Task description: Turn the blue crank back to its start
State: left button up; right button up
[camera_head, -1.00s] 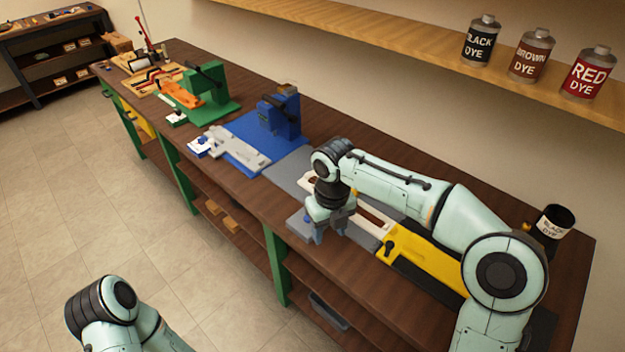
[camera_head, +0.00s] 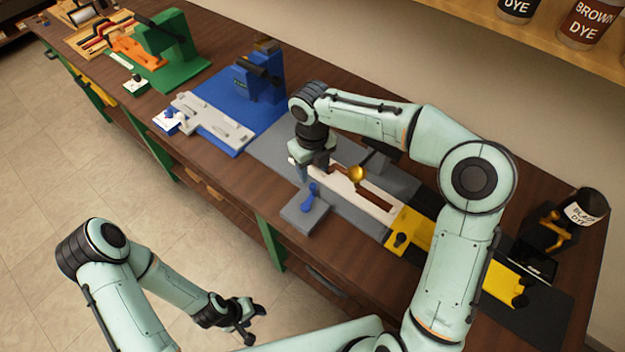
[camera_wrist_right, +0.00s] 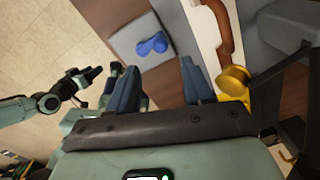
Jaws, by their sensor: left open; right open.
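The blue crank (camera_head: 309,196) stands on a grey block (camera_head: 302,217) at the bench's front edge. In the right wrist view the crank (camera_wrist_right: 152,44) lies beyond my fingertips, on its grey block (camera_wrist_right: 124,38). My right gripper (camera_head: 314,172) is behind the crank in the head view, above the white slotted strip, open and apart from it. Its two blue-grey fingers (camera_wrist_right: 160,82) are spread with nothing between them. My left gripper (camera_head: 254,322) is open and empty, low over the floor in front of the bench.
A white strip with a brown slot (camera_head: 378,206) and a brass knob (camera_head: 356,174) lie beside the crank block. A yellow fixture (camera_head: 412,229) is to the right. Blue (camera_head: 264,82) and green (camera_head: 172,40) stations stand to the left. A black dye pot (camera_head: 587,207) stands far right.

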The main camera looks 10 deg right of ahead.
aim_at(313, 184)
jog(key=f, duration=0.7)
jog(key=shift+w+f, duration=0.25)
jog(key=shift+d, duration=0.1)
grip_shut()
